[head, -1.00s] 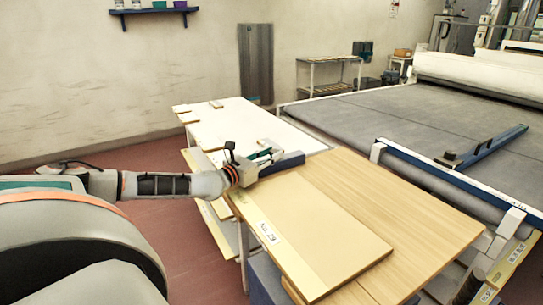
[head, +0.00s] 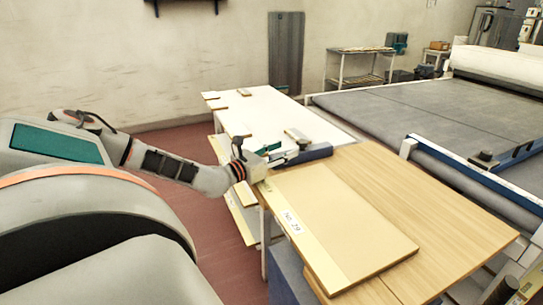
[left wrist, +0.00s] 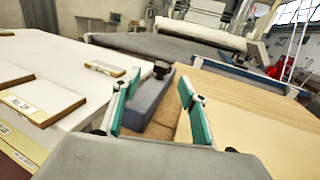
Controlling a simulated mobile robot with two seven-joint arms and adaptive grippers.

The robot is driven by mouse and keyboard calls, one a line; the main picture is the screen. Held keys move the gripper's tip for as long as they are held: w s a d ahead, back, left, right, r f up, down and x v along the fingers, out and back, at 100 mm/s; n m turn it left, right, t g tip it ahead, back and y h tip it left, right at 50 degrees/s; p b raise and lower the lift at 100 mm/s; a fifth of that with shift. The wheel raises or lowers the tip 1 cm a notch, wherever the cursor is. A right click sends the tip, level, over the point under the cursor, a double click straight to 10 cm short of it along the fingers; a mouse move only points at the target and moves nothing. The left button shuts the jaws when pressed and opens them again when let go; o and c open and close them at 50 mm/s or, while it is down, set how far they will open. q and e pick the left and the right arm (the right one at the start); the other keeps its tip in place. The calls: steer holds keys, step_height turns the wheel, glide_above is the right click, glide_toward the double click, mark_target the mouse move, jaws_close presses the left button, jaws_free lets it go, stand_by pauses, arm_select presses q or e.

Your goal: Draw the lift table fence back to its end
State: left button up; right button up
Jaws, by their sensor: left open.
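The lift table fence appears to be the short dark-blue bar (head: 308,154) lying across the line between the white table and the wood panels. In the left wrist view the blue-grey bar (left wrist: 149,98) has a black knob (left wrist: 161,69) on its far end. My left gripper (head: 274,156) is at the bar's left end. In the left wrist view its teal finger pads (left wrist: 160,88) are apart, with the bar showing between and beyond them. I cannot tell whether a pad touches it. My right gripper is not in view.
The white table (head: 275,112) holds several small sample boards. A grey conveyor bed (head: 400,110) with a blue rail (head: 470,172) lies beyond.

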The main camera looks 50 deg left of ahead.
arm_select(q)
steer(key=shift+s, duration=2.55)
